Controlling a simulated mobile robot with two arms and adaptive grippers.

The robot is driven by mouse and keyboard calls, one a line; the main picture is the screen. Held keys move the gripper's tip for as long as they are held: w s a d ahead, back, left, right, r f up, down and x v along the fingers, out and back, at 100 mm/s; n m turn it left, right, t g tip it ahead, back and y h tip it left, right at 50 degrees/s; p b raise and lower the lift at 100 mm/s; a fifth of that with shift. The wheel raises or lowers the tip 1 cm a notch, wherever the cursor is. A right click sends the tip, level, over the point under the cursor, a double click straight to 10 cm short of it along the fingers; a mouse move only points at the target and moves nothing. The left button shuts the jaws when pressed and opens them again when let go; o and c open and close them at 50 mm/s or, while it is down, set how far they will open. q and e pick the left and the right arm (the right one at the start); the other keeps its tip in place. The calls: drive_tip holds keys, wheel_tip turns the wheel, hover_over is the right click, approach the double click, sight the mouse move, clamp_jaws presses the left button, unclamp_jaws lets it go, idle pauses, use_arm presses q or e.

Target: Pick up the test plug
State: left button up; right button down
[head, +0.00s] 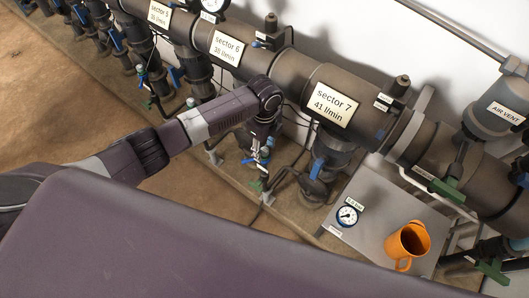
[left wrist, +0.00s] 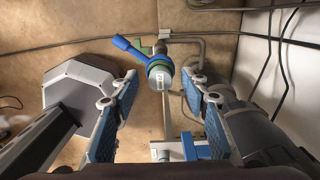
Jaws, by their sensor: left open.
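In the left wrist view, a round grey plug-like piece (left wrist: 161,77) with a pale label and a green ring sits ahead, between and beyond my fingertips. I take it to be the test plug, though no readable marking confirms this. A blue lever (left wrist: 128,47) reaches up and left from beside it. My left gripper (left wrist: 159,97) is open and empty, one blue-padded finger on each side, apart from the plug. In the head view, my left gripper (head: 260,145) hangs below the wrist in front of the sector 7 pipework, and the plug cannot be made out there. My right gripper is not in view.
The large grey manifold pipe (head: 290,72) runs across the back, with valve branches below. A grey stand (head: 375,208) at the right bears an orange mug (head: 408,243) and a pressure gauge (head: 347,215).

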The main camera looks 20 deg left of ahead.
use_arm(q)
drive_tip(key=shift+c, duration=0.6)
drive_tip(key=c, duration=0.8)
drive_tip(key=shift+r, duration=0.1)
